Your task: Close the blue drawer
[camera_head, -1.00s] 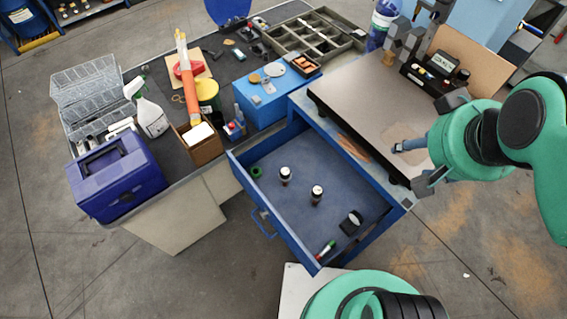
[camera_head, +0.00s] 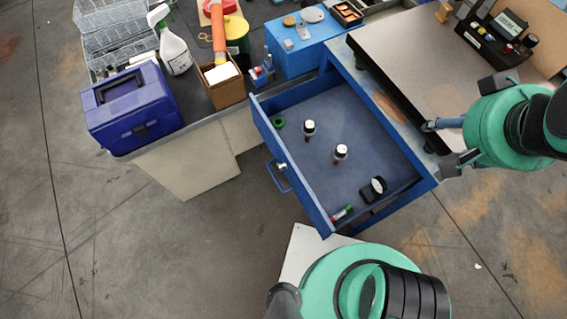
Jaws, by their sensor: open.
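The blue drawer (camera_head: 355,130) is pulled well out of the bench, its front panel (camera_head: 290,160) facing the lower left. A blue loop handle (camera_head: 279,176) sticks out from that front. My gripper (camera_head: 440,142) is at the right, beyond the drawer's right side, beside the granite plate. Its fingers are spread and hold nothing. It is apart from the drawer front and handle.
A grey plate (camera_head: 430,60) sits on the bench behind the drawer. A blue toolbox (camera_head: 130,105), spray bottle (camera_head: 175,50) and blue box (camera_head: 300,45) stand along the bench. Open floor (camera_head: 200,245) lies in front of the drawer, left of my base.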

